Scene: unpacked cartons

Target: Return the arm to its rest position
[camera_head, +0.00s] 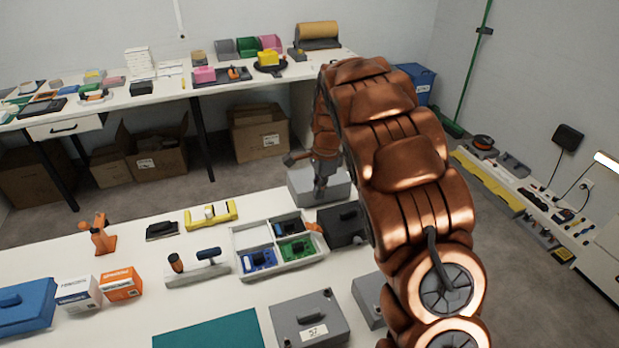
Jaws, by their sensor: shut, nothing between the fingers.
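My copper-coloured arm (395,150) rises from the lower right, arches up and away, and bends down at its far end. My gripper (320,193) hangs small and dark at that end, pointing down. It is shut and holds nothing. In the picture it overlaps a light grey box (338,190) at the far right end of the near table; I cannot tell whether they touch. The thick arm hides part of the table's right side.
The near white table (205,289) holds a divided tray (241,236) with circuit boards, a black case (343,226), grey cases (308,319), small cartons (121,283) and a blue case (25,305). A cluttered bench (160,101) stands behind. Grey floor (235,172) lies between.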

